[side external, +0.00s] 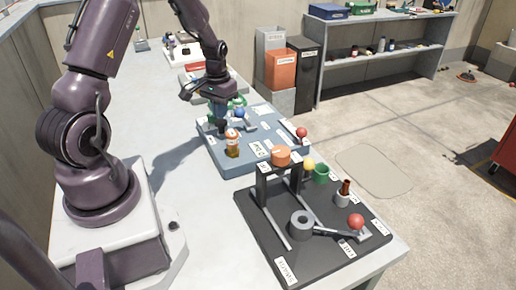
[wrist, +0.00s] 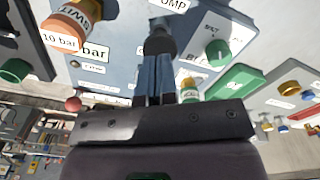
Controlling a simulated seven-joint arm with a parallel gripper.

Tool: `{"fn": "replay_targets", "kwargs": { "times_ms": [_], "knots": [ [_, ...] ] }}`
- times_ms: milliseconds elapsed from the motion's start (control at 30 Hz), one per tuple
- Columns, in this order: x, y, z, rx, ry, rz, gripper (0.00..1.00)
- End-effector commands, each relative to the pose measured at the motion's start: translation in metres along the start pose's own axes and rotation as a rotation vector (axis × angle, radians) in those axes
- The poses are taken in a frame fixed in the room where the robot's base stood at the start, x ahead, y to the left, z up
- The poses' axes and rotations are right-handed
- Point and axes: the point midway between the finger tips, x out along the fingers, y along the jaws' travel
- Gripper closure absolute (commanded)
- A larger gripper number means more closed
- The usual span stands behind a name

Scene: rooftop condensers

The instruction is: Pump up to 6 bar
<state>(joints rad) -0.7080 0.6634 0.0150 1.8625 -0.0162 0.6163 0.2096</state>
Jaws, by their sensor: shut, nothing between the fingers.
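A blue-grey board (side external: 222,160) lies on the bench in the side view, carrying an orange cylinder (side external: 232,143), a blue ball (side external: 239,113), a red ball (side external: 302,132) and white labels. My gripper (side external: 220,128) points down over the board's far left part, behind the orange cylinder, its fingers together. In the wrist view my gripper (wrist: 154,98) lies close to a dark round part (wrist: 160,42), near a label ending in "OMP" (wrist: 174,4). I cannot tell whether they touch. An orange cylinder (wrist: 70,30) and labels reading "10 bar" (wrist: 60,43) and "bar" (wrist: 95,53) also show there. I see no readable pressure value.
A black board (side external: 262,238) with an orange knob (side external: 281,155), a grey ring (side external: 302,224) and a red-ball lever (side external: 355,221) lies nearer the front. Bins (side external: 282,70) and a shelf (side external: 380,55) stand beyond the bench. The bench is clear left of the boards.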

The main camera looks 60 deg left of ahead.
Motion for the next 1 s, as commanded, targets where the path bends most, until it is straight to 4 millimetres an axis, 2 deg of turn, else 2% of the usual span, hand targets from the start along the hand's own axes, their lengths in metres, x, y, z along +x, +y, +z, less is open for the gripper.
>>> {"fn": "replay_targets", "kwargs": {
  "times_ms": [1000],
  "knots": [
    [0.031, 0.0, 0.0, 0.0, 0.0, 0.0, 1.0]
  ]
}}
